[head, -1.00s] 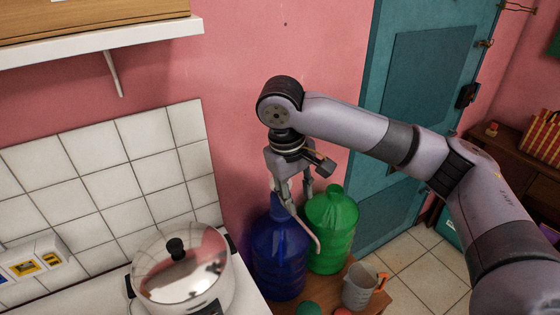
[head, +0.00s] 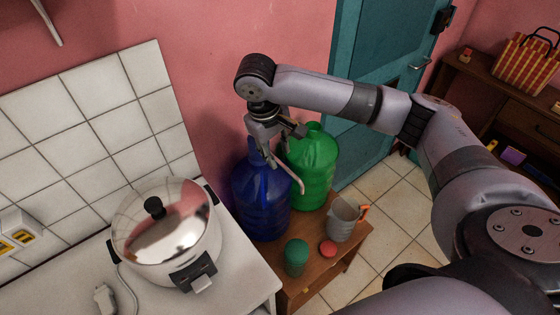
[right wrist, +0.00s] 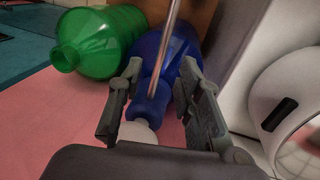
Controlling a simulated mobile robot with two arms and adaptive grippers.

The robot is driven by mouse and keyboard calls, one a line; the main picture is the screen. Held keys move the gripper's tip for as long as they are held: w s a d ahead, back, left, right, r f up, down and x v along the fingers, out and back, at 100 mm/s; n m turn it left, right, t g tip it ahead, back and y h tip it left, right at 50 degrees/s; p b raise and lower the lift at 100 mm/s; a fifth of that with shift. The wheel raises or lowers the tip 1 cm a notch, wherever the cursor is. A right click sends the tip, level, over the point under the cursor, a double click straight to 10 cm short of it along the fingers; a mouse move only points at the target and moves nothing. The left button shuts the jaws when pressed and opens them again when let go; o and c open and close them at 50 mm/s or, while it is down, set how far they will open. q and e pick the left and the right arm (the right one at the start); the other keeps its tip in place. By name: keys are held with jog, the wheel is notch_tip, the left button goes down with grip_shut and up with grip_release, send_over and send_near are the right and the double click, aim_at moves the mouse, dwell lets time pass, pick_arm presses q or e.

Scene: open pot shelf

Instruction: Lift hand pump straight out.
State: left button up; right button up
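The hand pump sits upright on the neck of a blue water bottle (head: 262,195). Its thin pale spout (head: 293,176) curves out and down to the right. In the right wrist view the pump's whitish head (right wrist: 138,132) and metal spout (right wrist: 167,45) show against the blue bottle (right wrist: 183,50). My right gripper (head: 268,148) is at the bottle top, pointing down. In the wrist view its two fingers (right wrist: 160,72) stand apart on either side of the pump and neck, with a gap on the right. My left gripper is out of view.
A green bottle (head: 313,165) stands close beside the blue one on a wooden stand (head: 318,268). A grey jug (head: 342,220), green cup (head: 296,258) and red item (head: 328,248) stand in front. A rice cooker (head: 166,240) is at left. Pink wall lies behind.

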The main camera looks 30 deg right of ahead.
aim_at(280, 162)
jog(key=f, duration=0.2)
jog(key=d+f, duration=0.1)
jog(key=f, duration=0.2)
jog(key=shift+f+p, duration=0.35)
grip_shut()
dwell(0.4)
grip_release()
jog(key=shift+r, duration=0.1)
